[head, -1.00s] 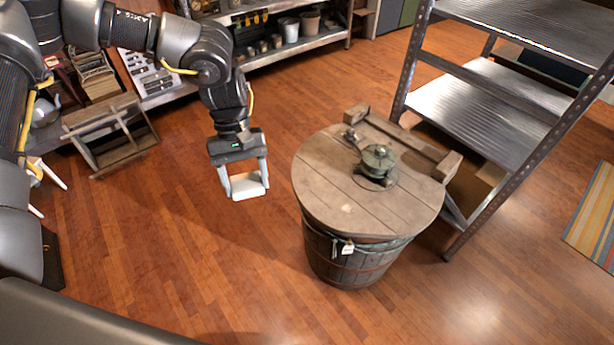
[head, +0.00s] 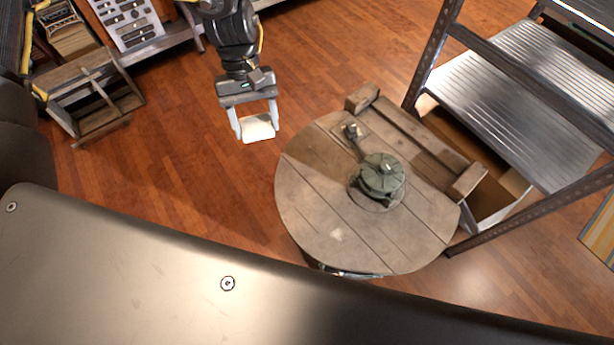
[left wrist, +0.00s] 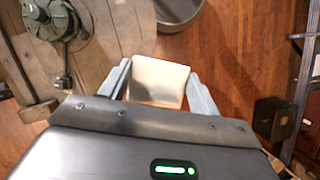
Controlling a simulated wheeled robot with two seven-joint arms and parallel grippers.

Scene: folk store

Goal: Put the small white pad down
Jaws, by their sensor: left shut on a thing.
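The small white pad (head: 258,128) is held between the fingers of my left gripper (head: 256,122), in the air over the wooden floor. It hangs just left of the round wooden barrel top (head: 318,228) in the head view. In the left wrist view the pad (left wrist: 158,82) sits between the two grey fingers of the left gripper (left wrist: 160,88), beside the edge of the barrel top (left wrist: 110,30). My right gripper is in neither view.
A wooden crate (head: 92,100) stands on the floor at left. The barrel top's front left part is bare.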

